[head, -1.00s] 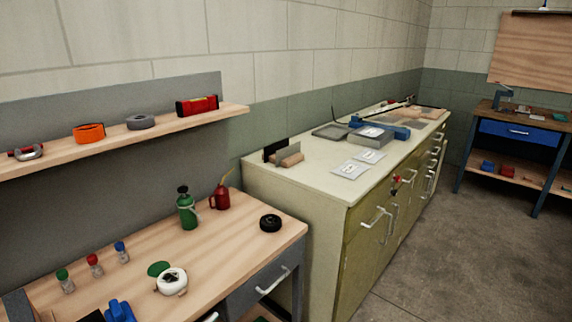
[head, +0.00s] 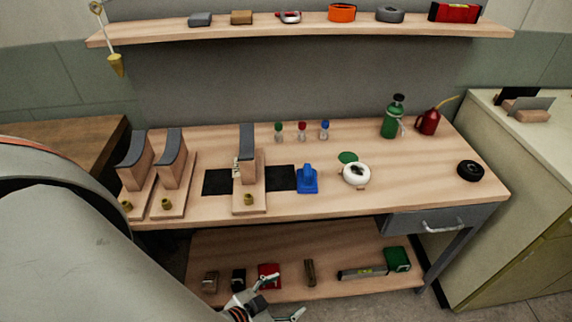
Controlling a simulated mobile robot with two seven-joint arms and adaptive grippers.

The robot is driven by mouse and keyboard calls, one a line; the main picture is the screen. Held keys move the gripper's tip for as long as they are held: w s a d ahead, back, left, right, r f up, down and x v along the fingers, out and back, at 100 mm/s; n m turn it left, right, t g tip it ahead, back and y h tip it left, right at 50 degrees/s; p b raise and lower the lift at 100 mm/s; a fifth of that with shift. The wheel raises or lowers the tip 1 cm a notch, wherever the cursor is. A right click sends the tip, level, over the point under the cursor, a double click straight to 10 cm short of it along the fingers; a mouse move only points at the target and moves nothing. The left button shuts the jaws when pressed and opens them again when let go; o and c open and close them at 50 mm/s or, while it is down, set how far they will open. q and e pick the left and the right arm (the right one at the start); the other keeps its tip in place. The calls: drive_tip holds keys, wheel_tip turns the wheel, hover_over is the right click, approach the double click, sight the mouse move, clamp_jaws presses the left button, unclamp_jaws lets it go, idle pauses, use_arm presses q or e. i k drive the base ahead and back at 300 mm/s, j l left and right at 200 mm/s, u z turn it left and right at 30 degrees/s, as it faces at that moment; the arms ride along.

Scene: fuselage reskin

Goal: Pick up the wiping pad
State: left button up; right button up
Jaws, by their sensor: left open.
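No thing in the head view is plainly a wiping pad, and I cannot tell which of the small items it is. Small grey and brown blocks lie on the wall shelf (head: 270,26). My left gripper (head: 283,298) is open and looks empty, low at the bottom of the view, in front of the lower shelf. My right gripper is out of view.
Wooden stands with dark curved tops (head: 247,140) occupy the bench's left half, one on a black mat (head: 281,178). A green bottle (head: 393,117) and red oil can (head: 428,122) stand behind. The lower shelf (head: 333,252) holds several small items.

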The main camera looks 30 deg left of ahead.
sight(306, 184)
drive_tip(key=u, duration=0.85)
